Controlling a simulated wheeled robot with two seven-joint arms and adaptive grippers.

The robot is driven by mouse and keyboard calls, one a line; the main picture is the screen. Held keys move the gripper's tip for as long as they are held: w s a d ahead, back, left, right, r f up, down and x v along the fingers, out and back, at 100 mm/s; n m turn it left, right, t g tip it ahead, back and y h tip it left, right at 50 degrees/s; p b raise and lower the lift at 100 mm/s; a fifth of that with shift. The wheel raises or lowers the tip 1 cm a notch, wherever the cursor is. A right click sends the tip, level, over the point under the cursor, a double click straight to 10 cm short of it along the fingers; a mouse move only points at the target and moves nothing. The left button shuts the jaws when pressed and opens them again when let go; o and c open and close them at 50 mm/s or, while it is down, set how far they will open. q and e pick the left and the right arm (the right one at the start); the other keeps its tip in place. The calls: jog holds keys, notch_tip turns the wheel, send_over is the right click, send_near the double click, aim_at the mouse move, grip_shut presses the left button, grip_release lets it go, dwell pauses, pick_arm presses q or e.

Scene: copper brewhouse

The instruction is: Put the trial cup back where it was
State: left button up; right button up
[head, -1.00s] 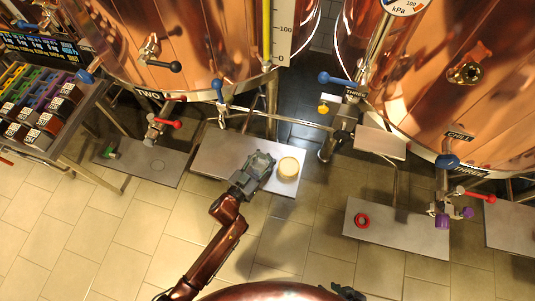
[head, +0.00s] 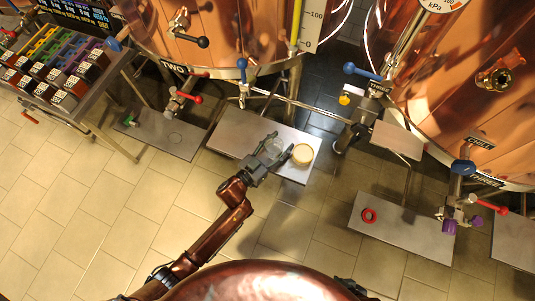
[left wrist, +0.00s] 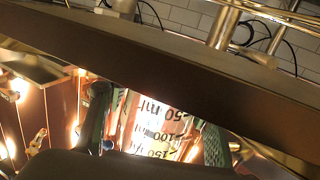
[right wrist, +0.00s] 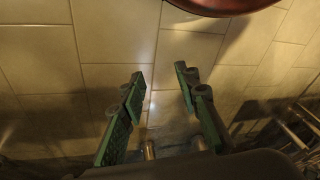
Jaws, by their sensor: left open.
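The trial cup, clear with black ml marks, shows in the left wrist view (left wrist: 160,128) between the two green finger pads. In the head view the clear cup (head: 274,147) is small, over the grey plate (head: 228,138) under vessel TWO; whether it rests on the plate is hard to tell. My left gripper (head: 277,149) is open around the cup, its fingers spread to either side. A round pale-yellow object (head: 302,154) stands on the plate close beside the right finger. My right gripper (right wrist: 163,95) is open and empty above the tiled floor.
Other grey plates hold a red ring (head: 369,215) and a small green item (head: 131,121). A rack of coloured blocks (head: 62,70) stands at the left. Copper vessels with red-handled (head: 190,99) and blue-handled (head: 242,70) valves overhang the plates. Tiled floor is clear in front.

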aim_at(269, 154)
pick_arm(q)
jog(key=p+v, duration=0.1)
jog(key=v, duration=0.3)
jog(key=p+v, duration=0.2)
jog(key=v, duration=0.3)
jog(key=shift+r, duration=0.2)
jog(key=shift+s+a+f, duration=0.1)
jog(key=shift+s+a, duration=0.3)
pick_arm(e)
jog(key=s+d+r+g+h, duration=0.1)
jog(key=s+d+r+g, duration=0.1)
jog(key=s+d+r, duration=0.2)
notch_tip(269, 154, up, 2)
jog(key=shift+s+d+r+g, duration=0.2)
jog(key=shift+s+d+g, duration=0.2)
jog(key=shift+s, duration=0.75)
